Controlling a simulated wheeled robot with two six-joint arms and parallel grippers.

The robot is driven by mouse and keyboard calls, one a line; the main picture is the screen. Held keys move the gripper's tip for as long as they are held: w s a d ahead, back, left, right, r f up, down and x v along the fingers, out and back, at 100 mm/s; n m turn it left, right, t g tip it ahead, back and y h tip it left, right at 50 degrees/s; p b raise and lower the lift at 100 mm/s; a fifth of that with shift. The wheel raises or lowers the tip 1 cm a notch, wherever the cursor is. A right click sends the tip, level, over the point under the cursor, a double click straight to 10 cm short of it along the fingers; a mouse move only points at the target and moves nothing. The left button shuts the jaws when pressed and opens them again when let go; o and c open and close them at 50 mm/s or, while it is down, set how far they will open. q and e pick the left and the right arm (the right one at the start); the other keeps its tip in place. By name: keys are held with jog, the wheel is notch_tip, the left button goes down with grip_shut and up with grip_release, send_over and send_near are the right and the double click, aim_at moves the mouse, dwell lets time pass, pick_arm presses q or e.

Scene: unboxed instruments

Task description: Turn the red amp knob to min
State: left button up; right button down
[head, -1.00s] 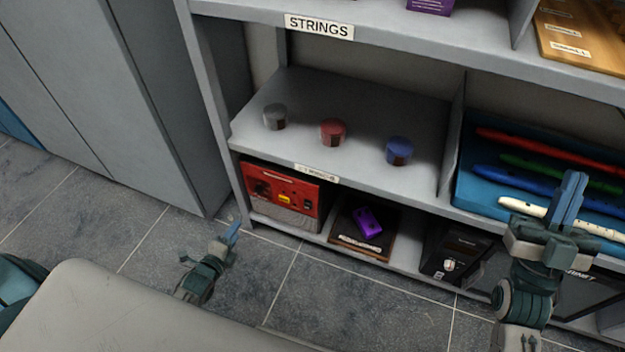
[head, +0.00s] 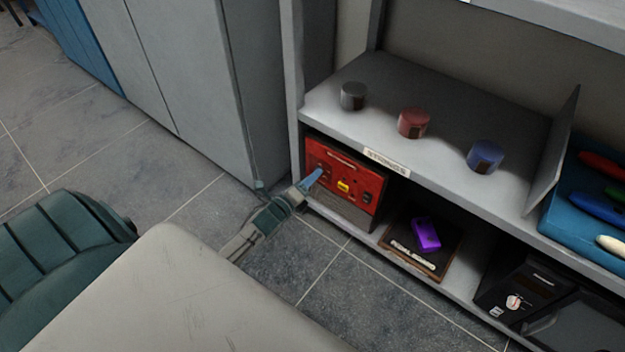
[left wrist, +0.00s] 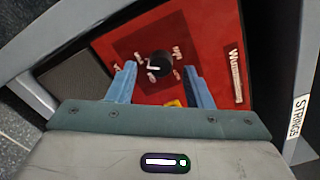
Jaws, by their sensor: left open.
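The red amp (head: 340,184) stands on the lower shelf at its left end, with a red panel above a grey grille. Its black knob (left wrist: 160,64) with a white pointer mark shows on the red panel in the left wrist view, with small lettering around it. My left gripper (head: 313,178) is in front of the amp's left part; in the left wrist view its two blue fingers (left wrist: 160,84) are apart, one on each side below the knob, with nothing between them. I cannot tell how far they are from the panel. My right gripper is out of view.
A purple pedal (head: 426,234) lies on a dark board right of the amp, and a black amp (head: 524,286) stands farther right. Grey, red and blue cylinders sit on the shelf (head: 450,118) above. A grey cabinet (head: 190,75) stands to the left.

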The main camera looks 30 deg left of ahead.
pick_arm(q)
jog(key=shift+w, duration=0.7)
jog(key=c, duration=1)
jog(key=shift+r, duration=0.1)
